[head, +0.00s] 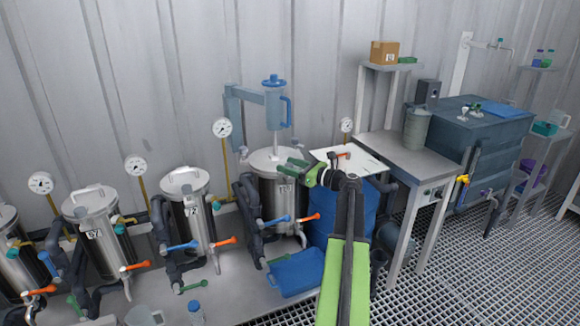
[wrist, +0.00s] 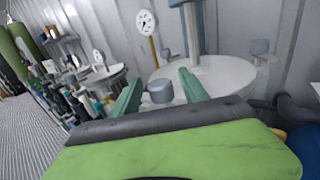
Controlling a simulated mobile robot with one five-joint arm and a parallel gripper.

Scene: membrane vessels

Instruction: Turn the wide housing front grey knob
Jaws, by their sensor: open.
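The wide housing (head: 268,192) is a steel vessel with a pale round lid, under a blue mixer jug in the head view. Its lid (wrist: 225,75) fills the middle of the wrist view. The front grey knob (wrist: 160,92) is a short cylinder at the lid's near edge. My gripper (wrist: 160,78) is open, with one green finger on each side of this knob; I cannot tell whether either touches it. In the head view my gripper (head: 292,168) is over the lid's right side, and I cannot make out the front knob there.
Two other grey knobs stand on the lid, one at right (wrist: 260,47) and one at the back (wrist: 167,53). A mixer post (wrist: 193,28) rises from the lid. A blue barrel (head: 345,215) stands right of the housing. Narrower steel vessels (head: 188,205) with gauges stand at left.

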